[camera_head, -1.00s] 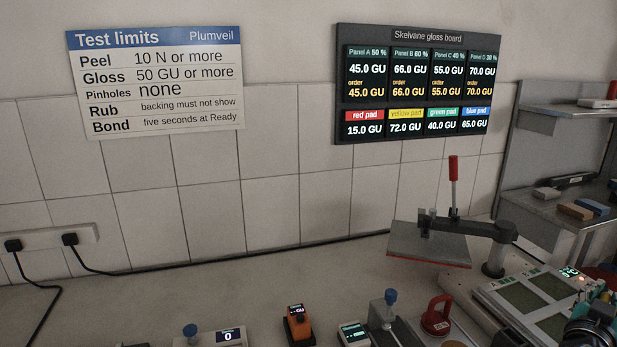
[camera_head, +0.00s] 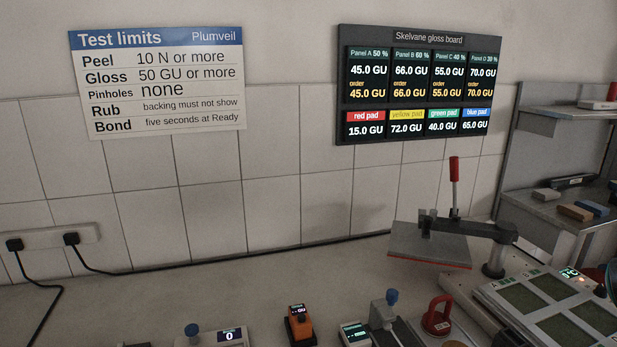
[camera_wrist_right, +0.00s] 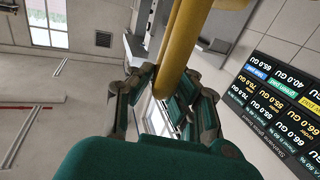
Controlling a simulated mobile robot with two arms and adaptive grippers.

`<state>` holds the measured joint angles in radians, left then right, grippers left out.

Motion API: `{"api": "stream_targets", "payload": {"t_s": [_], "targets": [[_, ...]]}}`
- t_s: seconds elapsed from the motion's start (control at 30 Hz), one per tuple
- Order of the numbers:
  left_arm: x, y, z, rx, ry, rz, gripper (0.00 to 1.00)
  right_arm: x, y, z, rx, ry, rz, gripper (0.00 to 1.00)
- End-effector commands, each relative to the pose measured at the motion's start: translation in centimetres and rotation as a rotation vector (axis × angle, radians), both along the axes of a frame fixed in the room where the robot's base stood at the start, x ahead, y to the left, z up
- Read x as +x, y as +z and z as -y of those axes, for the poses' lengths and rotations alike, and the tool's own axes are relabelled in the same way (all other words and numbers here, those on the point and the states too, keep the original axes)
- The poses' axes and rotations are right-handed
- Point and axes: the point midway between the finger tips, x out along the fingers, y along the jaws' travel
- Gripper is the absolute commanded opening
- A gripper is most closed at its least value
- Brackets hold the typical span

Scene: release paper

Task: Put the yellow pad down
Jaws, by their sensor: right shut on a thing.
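In the right wrist view my right gripper (camera_wrist_right: 172,95) is green and dark grey. It is shut on a yellow, rounded, bar-like thing (camera_wrist_right: 181,45), which I take to be the yellow pad. The thing reaches up past the fingers, with a wider yellow part at the top of the view. My left gripper is in neither view.
A panel with green screens (camera_head: 525,299) lies at the bench's right. The press plate (camera_head: 430,243) with a red-handled lever (camera_head: 454,170) stands behind it. A red-handled tool (camera_head: 437,314) and small devices line the front. Shelves (camera_head: 560,190) hold several blocks. The bench's left middle (camera_head: 130,305) is clear.

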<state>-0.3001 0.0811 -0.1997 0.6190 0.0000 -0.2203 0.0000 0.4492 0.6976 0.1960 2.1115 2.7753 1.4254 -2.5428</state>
Motion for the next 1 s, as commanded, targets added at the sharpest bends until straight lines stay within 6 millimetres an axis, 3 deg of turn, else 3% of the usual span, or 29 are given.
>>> {"api": "stream_targets", "payload": {"t_s": [0.37, 1.0], "targets": [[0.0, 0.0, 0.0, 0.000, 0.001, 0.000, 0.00, 1.1, -3.0, -4.0, -0.010, 0.141, 0.001, 0.00], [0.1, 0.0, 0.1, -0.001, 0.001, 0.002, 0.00, 1.6, -10.5, -12.4, -0.007, 0.445, -0.002, 0.00]]}}
